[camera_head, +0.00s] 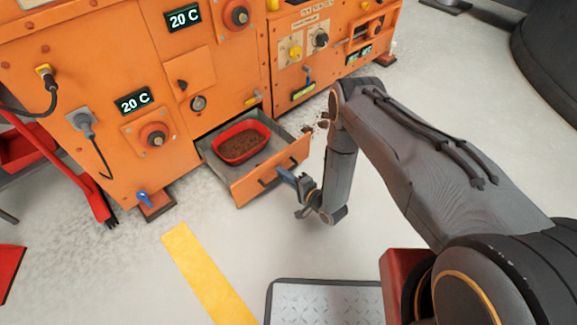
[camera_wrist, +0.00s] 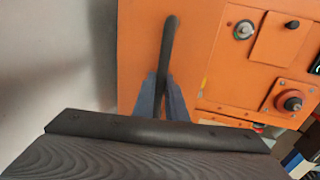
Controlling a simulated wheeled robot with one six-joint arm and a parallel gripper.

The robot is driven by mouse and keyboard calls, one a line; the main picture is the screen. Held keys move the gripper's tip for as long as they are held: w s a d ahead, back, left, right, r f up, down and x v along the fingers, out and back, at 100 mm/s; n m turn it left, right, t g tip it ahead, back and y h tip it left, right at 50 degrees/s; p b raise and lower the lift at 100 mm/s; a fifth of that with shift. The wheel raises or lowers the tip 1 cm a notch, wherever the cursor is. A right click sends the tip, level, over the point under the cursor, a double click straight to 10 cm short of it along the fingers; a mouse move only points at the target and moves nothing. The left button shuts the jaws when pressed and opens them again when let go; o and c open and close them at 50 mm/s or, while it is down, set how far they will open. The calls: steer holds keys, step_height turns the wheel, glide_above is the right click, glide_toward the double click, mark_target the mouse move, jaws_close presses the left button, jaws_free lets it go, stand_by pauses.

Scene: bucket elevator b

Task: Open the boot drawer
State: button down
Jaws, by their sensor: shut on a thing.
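The orange boot drawer (camera_head: 272,170) is pulled out from the base of the orange machine. A red tray (camera_head: 243,140) of brown loose material stands inside it. The drawer front has a dark bar handle (camera_head: 276,169), which also shows in the wrist view (camera_wrist: 169,48). My gripper (camera_head: 285,174) is at the drawer front, shut on the handle. In the wrist view its blue-grey fingers (camera_wrist: 162,92) close around the handle bar. The exact contact is small and partly hidden in the head view.
The orange machine (camera_head: 195,75) carries knobs, plugs and displays reading 20 C. A yellow floor stripe (camera_head: 208,275) and a metal floor plate (camera_head: 325,303) lie in front. The grey floor before the drawer is otherwise clear.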

steer(key=shift+s+d, duration=0.1)
stand_by(0.3)
steer(key=c, duration=1.8)
jaws_free()
steer(key=p+v, duration=0.2)
steer(key=v, duration=0.6)
